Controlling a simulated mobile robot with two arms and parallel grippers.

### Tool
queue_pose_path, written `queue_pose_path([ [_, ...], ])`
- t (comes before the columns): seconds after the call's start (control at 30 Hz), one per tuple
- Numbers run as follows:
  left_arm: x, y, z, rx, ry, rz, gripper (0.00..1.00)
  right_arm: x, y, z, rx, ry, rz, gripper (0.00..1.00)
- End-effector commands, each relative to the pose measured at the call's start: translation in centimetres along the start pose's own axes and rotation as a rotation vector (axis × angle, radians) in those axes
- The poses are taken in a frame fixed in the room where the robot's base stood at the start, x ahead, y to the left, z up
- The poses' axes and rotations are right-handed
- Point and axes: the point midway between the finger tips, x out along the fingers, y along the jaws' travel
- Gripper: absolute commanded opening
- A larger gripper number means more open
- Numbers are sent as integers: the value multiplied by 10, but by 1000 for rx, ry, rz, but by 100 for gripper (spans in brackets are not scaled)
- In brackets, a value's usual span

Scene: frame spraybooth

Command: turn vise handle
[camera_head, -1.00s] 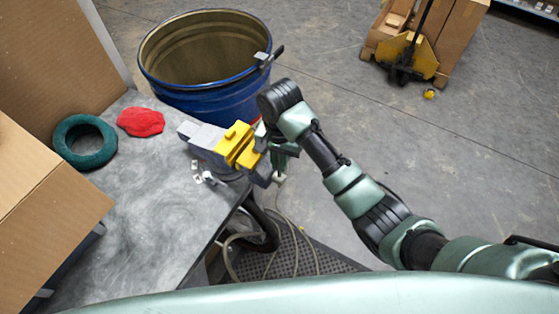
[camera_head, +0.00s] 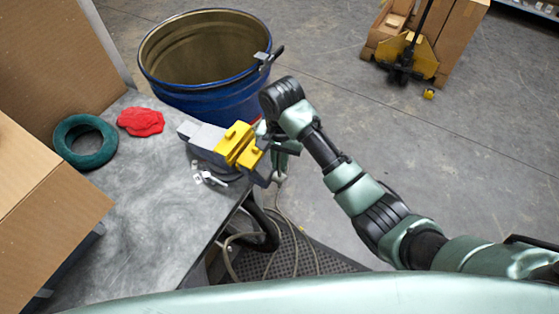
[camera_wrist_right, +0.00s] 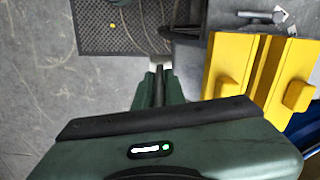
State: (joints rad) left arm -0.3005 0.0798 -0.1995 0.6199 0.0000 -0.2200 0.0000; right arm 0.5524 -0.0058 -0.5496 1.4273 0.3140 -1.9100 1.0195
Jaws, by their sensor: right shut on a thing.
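The vise (camera_head: 207,137) is grey with yellow jaws (camera_head: 238,144) and sits at the right edge of the workbench. In the right wrist view the yellow jaws (camera_wrist_right: 262,70) are large at the right. My right gripper (camera_head: 280,152) is at the front of the vise, just right of the yellow jaws. In the right wrist view my right gripper (camera_wrist_right: 159,85) is shut on a thin dark bar, the vise handle (camera_wrist_right: 159,88), with a pale end (camera_wrist_right: 160,62) beyond the fingers. Most of the handle is hidden by the gripper. My left gripper is not in view.
A blue drum (camera_head: 215,100) stands behind the vise. A green ring (camera_head: 85,160) and a red cloth (camera_head: 140,121) lie on the workbench (camera_head: 150,215). A cardboard box (camera_head: 45,220) is at the left. Hoses (camera_head: 290,225) hang below the vise above a dark mat (camera_head: 310,255).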

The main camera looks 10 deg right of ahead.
Motion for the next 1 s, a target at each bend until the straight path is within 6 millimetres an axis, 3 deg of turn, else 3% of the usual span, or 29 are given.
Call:
queue_pose_path([
  [0.47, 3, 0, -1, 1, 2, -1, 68, 3, 4, -27, 2, -304, -61, 0],
  [1.0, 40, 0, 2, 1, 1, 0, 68, 13, 8, -47, -1, -554, -114, 0],
])
